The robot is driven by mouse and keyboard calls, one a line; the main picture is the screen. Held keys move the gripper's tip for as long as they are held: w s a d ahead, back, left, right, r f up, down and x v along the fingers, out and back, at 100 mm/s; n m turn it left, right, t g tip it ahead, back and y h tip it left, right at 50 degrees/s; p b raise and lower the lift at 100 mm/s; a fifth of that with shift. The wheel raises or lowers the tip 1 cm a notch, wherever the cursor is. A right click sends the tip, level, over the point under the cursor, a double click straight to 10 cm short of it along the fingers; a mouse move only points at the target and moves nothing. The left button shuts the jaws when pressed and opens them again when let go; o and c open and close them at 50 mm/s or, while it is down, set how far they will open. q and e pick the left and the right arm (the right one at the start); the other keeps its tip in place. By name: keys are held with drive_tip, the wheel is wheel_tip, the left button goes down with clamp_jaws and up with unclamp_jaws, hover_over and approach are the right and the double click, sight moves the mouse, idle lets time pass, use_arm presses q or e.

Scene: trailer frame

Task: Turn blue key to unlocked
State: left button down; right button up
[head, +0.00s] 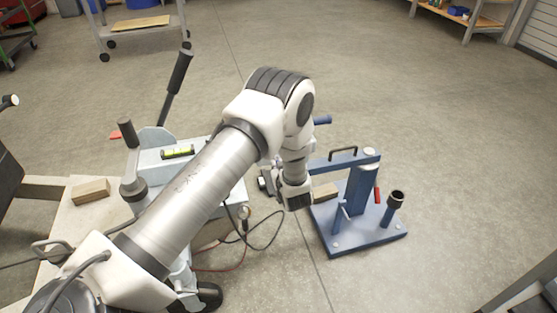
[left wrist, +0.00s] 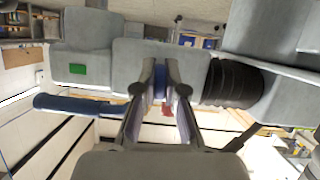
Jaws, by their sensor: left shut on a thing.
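My left gripper (head: 266,183) is low beside the grey machine (head: 215,192), at its right side in the head view. In the left wrist view the two fingers (left wrist: 160,85) are closed around a small blue piece, the blue key (left wrist: 159,82), in front of a grey housing. Only a strip of the key shows between the fingers. A green square (left wrist: 77,69) is on the grey housing to the left. The key is hidden behind my arm in the head view, so its exact angle cannot be told. My right gripper is not in view.
A blue stand (head: 380,240) with a black handle and red grip is right of my gripper. A blue bar (head: 322,120) sticks out behind my wrist. Cables (head: 262,245) hang beneath the gripper. A wooden block (head: 90,190) lies left.

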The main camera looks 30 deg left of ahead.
use_arm(q)
drive_tip(key=shift+m+p, duration=0.3)
drive_tip(key=shift+g, duration=0.3)
drive_tip(key=c, duration=1.2)
unclamp_jaws()
drive_tip(key=shift+c, duration=0.2)
drive_tip(key=v, duration=1.2)
drive_tip(key=shift+d+f, duration=0.1)
drive_tip(key=shift+f, duration=0.15)
